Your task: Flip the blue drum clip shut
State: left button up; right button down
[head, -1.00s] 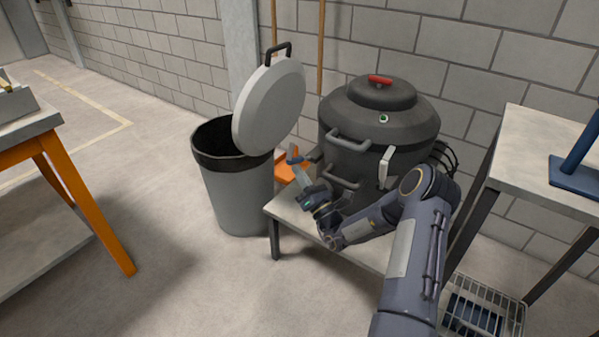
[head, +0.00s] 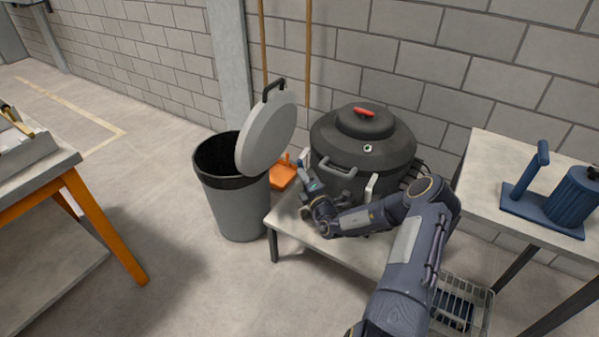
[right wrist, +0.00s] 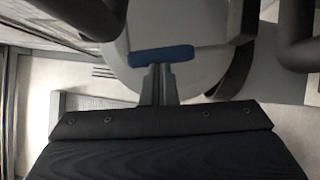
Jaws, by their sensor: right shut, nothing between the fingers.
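The dark round drum (head: 350,145) stands on a low bench, its domed lid down and a red grip on top. The blue clip end (right wrist: 160,55) shows in the right wrist view as a short crosswise bar directly in front of my right gripper. My right gripper (right wrist: 160,78) is shut with nothing between its fingers. Its tips look close against the blue bar; contact is not certain. In the head view my right gripper (head: 308,180) is at the drum's left front side, and the clip there is small and partly hidden. My left gripper is out of view.
A grey bin (head: 238,205) with its lid tilted up stands left of the drum. The low bench (head: 290,224) has a bare front edge. A side table (head: 500,165) with blue equipment is at right, a wire basket (head: 462,300) below it.

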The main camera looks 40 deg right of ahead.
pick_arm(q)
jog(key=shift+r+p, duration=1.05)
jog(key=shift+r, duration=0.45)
pick_arm(e)
jog(key=shift+w+d+r+m+g, duration=0.2)
jog(key=shift+d+r+m, duration=0.1)
jog(key=shift+d+m, duration=0.1)
jog(key=shift+w+d+r+m+g, duration=0.2)
jog(key=shift+d+r+m, duration=0.1)
jog(key=shift+d, duration=0.1)
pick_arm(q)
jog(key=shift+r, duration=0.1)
